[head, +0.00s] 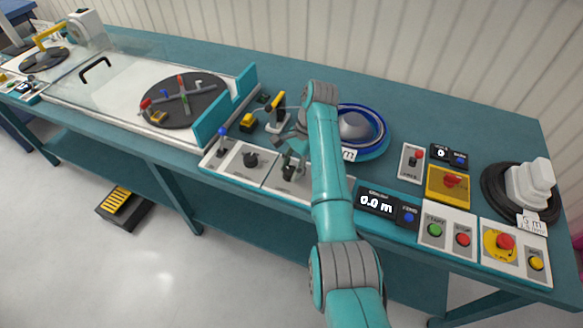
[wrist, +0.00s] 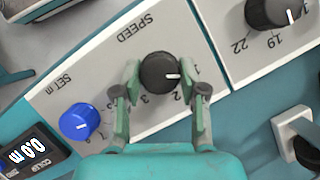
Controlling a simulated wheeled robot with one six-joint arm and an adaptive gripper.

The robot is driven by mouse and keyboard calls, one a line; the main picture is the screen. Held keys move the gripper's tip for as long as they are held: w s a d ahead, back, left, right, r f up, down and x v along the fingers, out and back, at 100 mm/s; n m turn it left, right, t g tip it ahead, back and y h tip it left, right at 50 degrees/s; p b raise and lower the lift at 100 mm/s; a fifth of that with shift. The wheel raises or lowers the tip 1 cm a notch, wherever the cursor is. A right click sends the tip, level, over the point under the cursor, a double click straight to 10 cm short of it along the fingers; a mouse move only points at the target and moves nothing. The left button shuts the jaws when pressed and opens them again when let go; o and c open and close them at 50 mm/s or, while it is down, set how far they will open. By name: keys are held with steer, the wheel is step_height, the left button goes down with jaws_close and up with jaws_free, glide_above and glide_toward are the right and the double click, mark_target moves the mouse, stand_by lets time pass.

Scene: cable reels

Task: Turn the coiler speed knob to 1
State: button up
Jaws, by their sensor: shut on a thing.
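The black coiler speed knob (wrist: 159,73) sits on a white panel marked SPEED, which appears upside down in the wrist view. My gripper (wrist: 165,84) is shut on the knob, with one finger on each side of it. The knob's white pointer line points right, toward the right finger. The figures 2 and 3 show below the knob, and a mark that looks like 1 is partly hidden by the right finger. In the head view my gripper (head: 290,152) is over the panel and the knob (head: 288,173) is partly covered.
A blue SET m knob (wrist: 80,121) and a 0.0 m display (wrist: 27,152) are close on the left in the wrist view. Another black knob (wrist: 272,12) is at upper right. A blue-rimmed reel (head: 376,125) stands behind my arm.

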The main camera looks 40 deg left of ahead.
stand_by(0.4)
steer(key=o, duration=1.1)
steer(key=shift+o, duration=0.2)
